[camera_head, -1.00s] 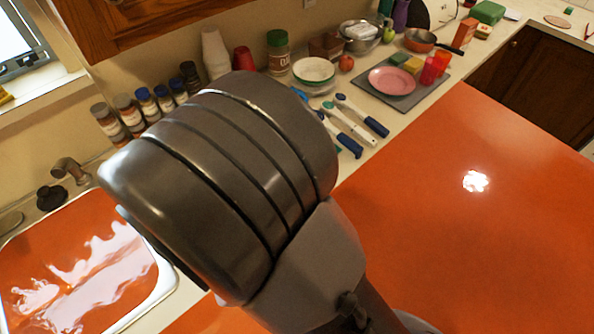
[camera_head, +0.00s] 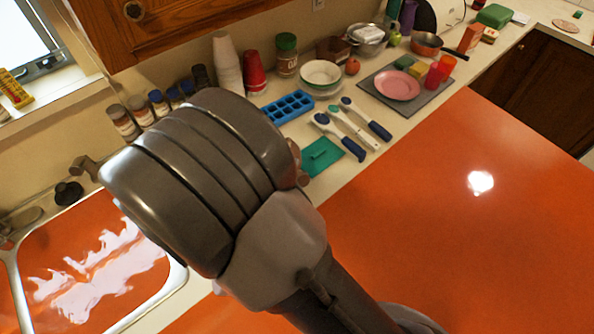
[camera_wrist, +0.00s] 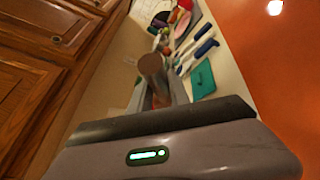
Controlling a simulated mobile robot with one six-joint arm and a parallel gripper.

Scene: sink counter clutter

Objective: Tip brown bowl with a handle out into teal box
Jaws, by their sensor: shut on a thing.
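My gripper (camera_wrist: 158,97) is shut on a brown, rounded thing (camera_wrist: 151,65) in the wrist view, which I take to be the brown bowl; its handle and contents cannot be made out. In the head view my arm hides the gripper, and only a small brown edge shows at the arm's right side. A flat-looking teal thing (camera_head: 322,157) lies on the counter just right of my arm; it also shows in the wrist view (camera_wrist: 203,80). Whether it is the teal box I cannot tell.
A blue ice tray (camera_head: 287,107), brushes (camera_head: 338,135) and a white bowl (camera_head: 321,74) stand near. Cups (camera_head: 228,64) and spice jars line the wall. A copper-coloured pan (camera_head: 427,43) is farther back. The sink (camera_head: 90,265) is at left; the orange surface (camera_head: 430,230) is clear.

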